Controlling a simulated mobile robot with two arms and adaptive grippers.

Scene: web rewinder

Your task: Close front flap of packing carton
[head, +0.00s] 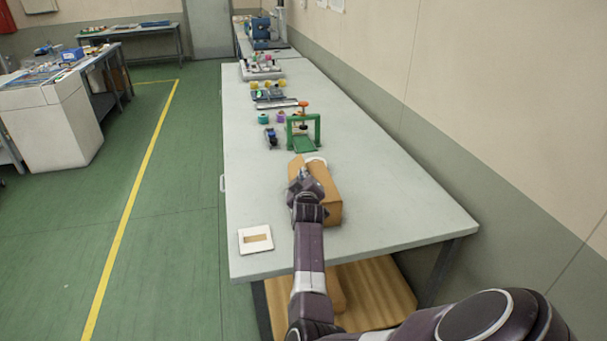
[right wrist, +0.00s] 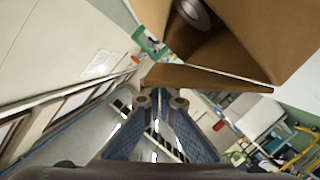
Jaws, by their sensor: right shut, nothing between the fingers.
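The brown packing carton (head: 333,207) stands on the light grey bench, partly hidden behind my right gripper (head: 302,178). In the right wrist view the carton (right wrist: 272,35) is open towards the camera, and a grey roll (right wrist: 194,12) shows inside. A flap (right wrist: 205,78) sticks out from the carton's opening as a thin brown panel. My right gripper (right wrist: 161,101) is shut and empty, its fingertips just below the flap in that view. I cannot tell whether they touch it. My left gripper is not in view.
A white square frame with a brown centre (head: 256,239) lies at the bench's near left corner. A green stand (head: 304,131) and several small parts are behind the carton. The bench right of the carton is clear up to the wall. A wooden board (head: 375,293) is below the bench.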

